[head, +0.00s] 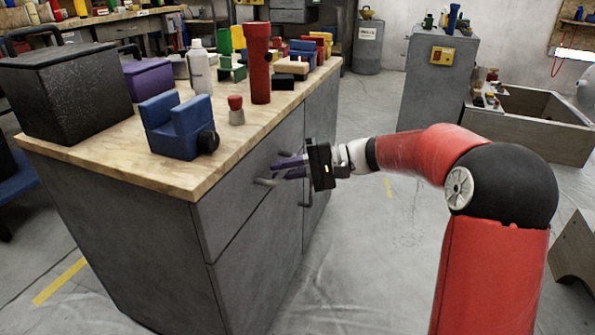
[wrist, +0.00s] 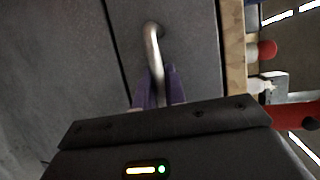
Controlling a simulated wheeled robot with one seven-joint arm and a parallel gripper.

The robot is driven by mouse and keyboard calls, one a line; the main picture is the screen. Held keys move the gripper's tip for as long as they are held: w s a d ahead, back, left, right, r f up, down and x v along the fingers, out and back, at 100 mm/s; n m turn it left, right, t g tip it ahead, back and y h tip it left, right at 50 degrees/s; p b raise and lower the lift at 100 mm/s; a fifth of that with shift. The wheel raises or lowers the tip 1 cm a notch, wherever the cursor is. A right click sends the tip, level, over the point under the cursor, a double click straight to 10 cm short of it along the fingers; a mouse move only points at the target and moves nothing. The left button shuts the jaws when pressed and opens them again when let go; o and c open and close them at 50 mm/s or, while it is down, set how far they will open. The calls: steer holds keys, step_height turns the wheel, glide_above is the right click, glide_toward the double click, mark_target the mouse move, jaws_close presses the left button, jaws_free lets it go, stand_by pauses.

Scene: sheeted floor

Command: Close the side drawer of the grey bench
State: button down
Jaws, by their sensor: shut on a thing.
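The grey bench (head: 130,225) with a wooden top stands at the left in the head view. Its side drawer (head: 235,205) is the upper panel just under the top, and the drawer front also shows in the wrist view (wrist: 190,35). The front looks about flush with the bench face, but I cannot tell whether a small gap remains. A metal bar handle (wrist: 152,40) sticks out from it; one end shows in the head view (head: 264,182). My gripper (head: 283,167) is shut on this handle, with its purple fingers (wrist: 158,88) on either side. The fingers hide part of the bar.
On the bench top stand a dark box (head: 65,95), a blue vise (head: 178,125), a white bottle (head: 200,70) and a red flashlight (head: 258,65). Another handle (head: 305,195) sits below my gripper. Floor (head: 375,260) right of the bench is clear; a grey cabinet (head: 435,85) stands behind.

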steer(key=c, duration=1.5)
jaws_free()
steer(key=shift+w+a, duration=0.1)
steer(key=shift+a, duration=0.1)
steer(key=shift+o, duration=0.2)
steer(key=d+r, duration=0.1)
steer(key=d, duration=0.6)
steer(key=shift+w+d+r+p, duration=0.2)
steer(key=shift+d+p, duration=0.15)
steer(key=shift+p, duration=0.1)
steer(key=s+r+t+h+p, duration=0.15)
steer(key=s+h+p, duration=0.5)
steer(key=s, duration=0.75)
steer(key=s+d+r+t+h+p, duration=0.2)
steer(key=s+d+t+h, duration=0.3)
steer(key=s+d+h, duration=0.4)
steer(key=s+d+p, duration=0.1)
steer(key=s+d, duration=0.2)
steer(key=s, duration=0.2)
steer(key=shift+s+r, duration=0.2)
